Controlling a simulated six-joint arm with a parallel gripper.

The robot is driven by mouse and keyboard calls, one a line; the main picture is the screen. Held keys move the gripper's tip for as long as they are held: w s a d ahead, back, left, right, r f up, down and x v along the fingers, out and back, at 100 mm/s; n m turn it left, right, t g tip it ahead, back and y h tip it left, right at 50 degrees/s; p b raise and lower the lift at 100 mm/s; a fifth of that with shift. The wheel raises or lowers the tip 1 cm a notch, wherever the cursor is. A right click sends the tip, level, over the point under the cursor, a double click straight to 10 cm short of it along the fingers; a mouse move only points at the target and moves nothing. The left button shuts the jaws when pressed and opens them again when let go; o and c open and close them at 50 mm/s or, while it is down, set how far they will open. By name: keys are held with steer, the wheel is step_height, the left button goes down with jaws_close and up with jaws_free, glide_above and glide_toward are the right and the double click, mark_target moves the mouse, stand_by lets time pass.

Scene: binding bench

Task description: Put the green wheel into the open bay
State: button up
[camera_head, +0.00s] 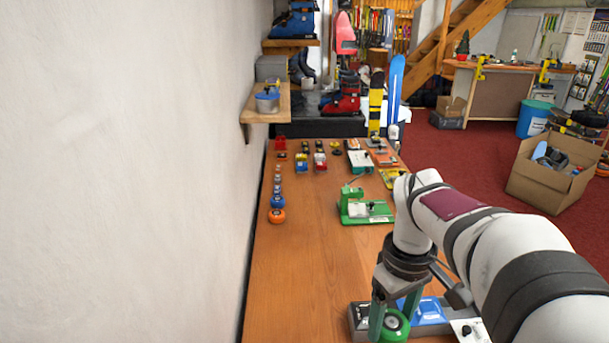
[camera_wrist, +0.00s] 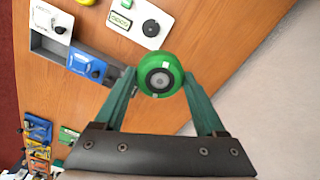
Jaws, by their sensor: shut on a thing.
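The green wheel (camera_wrist: 152,57) is held between the two green fingers of my gripper (camera_wrist: 160,78) in the wrist view. Its grey hub faces the camera. In the head view the green wheel (camera_head: 396,325) shows at the lower edge, between the fingers of my gripper (camera_head: 386,318). A grey tray (camera_wrist: 48,48) lies on the bench at the upper left of the wrist view, with a blue block (camera_wrist: 87,66) in it. A dark, empty-looking recess shows left of the block.
White plates with dark knobs (camera_wrist: 140,22) lie beside the tray. In the head view a green fixture (camera_head: 365,210) stands farther along the bench, and a row of wheels (camera_head: 277,215) runs along the left side. The wall borders the bench at left. Bare wood lies between.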

steer(key=w+a+r+m, duration=0.1)
steer(key=a+r+m, duration=0.3)
steer(key=a+m, duration=0.15)
steer(key=w+d+f+m+t, duration=0.1)
steer(key=w+d+f, duration=0.45)
steer(key=d, duration=0.25)
steer(key=w+d+f+t, duration=0.1)
steer(key=w+d+f, duration=0.3)
steer(key=w+d, duration=0.25)
steer(key=shift+w+d+f+m+t+h, duration=0.4)
steer(key=shift+d+f, duration=1.7)
steer(key=shift+d, duration=0.8)
steer(key=shift+w+d+f+m+t+h, duration=0.3)
steer(key=shift+w+d+f+h, duration=0.15)
steer(key=shift+d+f, duration=2.05)
steer(key=shift+w+d+f+m+t+h, duration=0.4)
steer(key=shift+d+f, duration=1.25)
steer(key=shift+d, duration=1.7)
steer(key=shift+f, duration=0.3)
steer(key=shift+f, duration=1.5)
steer(key=o, duration=1.6)
steer(key=shift+c, duration=0.2)
